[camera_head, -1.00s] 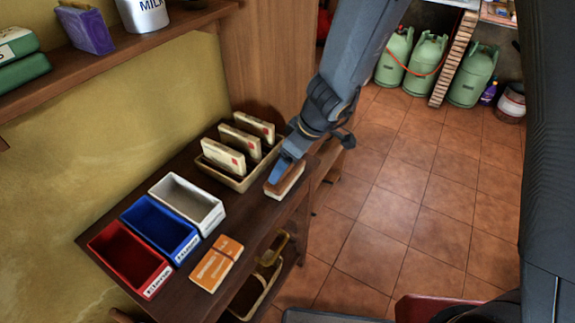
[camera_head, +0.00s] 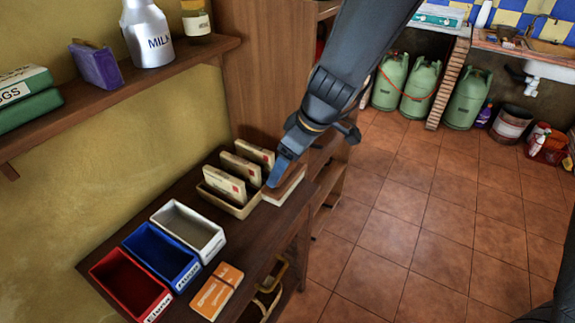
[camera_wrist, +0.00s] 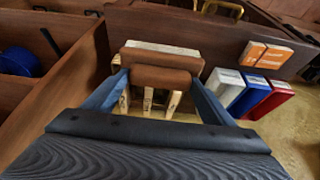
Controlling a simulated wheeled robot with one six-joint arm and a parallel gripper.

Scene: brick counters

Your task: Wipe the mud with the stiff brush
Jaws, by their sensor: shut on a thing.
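The stiff brush (camera_head: 291,187) has a brown wooden back and a pale bristle side facing down. My gripper (camera_head: 279,174) is shut on its wooden back, over the right edge of the dark wooden counter (camera_head: 258,226). The brush is just right of the tan tray. I cannot tell whether its bristles touch the counter. In the wrist view my gripper's two blue fingers (camera_wrist: 160,86) flank the brush's brown back (camera_wrist: 160,76), with a pale strip beyond it. I see no mud in either view.
The tan tray (camera_head: 228,207) holds three upright cream packets. White (camera_head: 187,228), blue (camera_head: 160,251) and red (camera_head: 130,284) bins and an orange packet (camera_head: 217,289) stand nearer. A shelf (camera_head: 120,98) runs above left. Green gas bottles (camera_head: 426,75) stand far back. The tiled floor at right is clear.

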